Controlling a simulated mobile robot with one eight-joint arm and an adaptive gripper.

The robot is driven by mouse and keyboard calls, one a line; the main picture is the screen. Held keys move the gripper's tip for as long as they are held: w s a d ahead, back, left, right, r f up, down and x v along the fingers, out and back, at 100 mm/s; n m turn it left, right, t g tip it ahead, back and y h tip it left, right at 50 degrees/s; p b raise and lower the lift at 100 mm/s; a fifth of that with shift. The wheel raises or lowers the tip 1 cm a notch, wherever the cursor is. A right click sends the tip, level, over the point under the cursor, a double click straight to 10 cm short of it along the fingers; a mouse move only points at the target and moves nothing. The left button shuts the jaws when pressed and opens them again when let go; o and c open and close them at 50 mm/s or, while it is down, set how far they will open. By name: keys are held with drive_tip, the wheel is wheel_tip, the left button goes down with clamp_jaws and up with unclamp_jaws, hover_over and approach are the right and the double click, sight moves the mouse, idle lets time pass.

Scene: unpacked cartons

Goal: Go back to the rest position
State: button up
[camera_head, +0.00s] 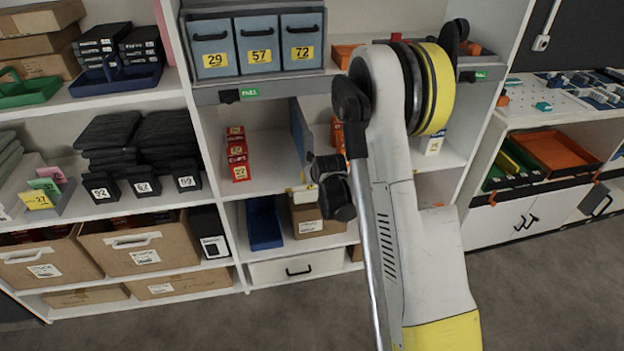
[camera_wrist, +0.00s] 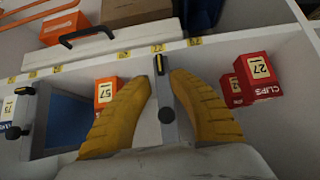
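My gripper (camera_wrist: 160,76) shows in the wrist view with its two yellow fingers apart. The front end of a grey upright divider (camera_wrist: 166,108) lies between the fingers in the picture, with a yellow-and-black tag and a dark round knob on it. No firm grip on it shows. In the head view my arm reaches toward the middle shelf, and the gripper is hidden behind the arm. The blue-grey side of a divider shows in that shelf (camera_head: 300,130), left of my arm.
Red clip boxes (camera_head: 237,155) stand left of my arm; they show at right in the wrist view (camera_wrist: 258,75). An orange box (camera_wrist: 105,93) is beside the left finger. Grey bins (camera_head: 258,45) stand above. Shelf boards and uprights surround the arm. Grey floor is free in front (camera_head: 200,325).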

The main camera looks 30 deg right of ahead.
drive_tip(key=shift+v, duration=1.25)
drive_tip(key=s+a+r+n+y, duration=0.1)
drive_tip(key=s+a+r, duration=0.5)
drive_tip(key=r, duration=0.2)
drive_tip(key=s+a+r+n, duration=0.1)
drive_tip(key=s+a+r, duration=0.45)
drive_tip(key=r, duration=0.25)
drive_tip(key=s+a+r, duration=0.1)
drive_tip(key=s+a, duration=0.2)
drive_tip(key=s, duration=0.6)
drive_tip(key=s+a+r+n+g+y, duration=0.1)
drive_tip(key=s+a, duration=0.3)
drive_tip(key=s, duration=0.6)
drive_tip(key=shift+s+a+r+g+y, duration=0.2)
drive_tip(key=shift+a+g+y, duration=0.1)
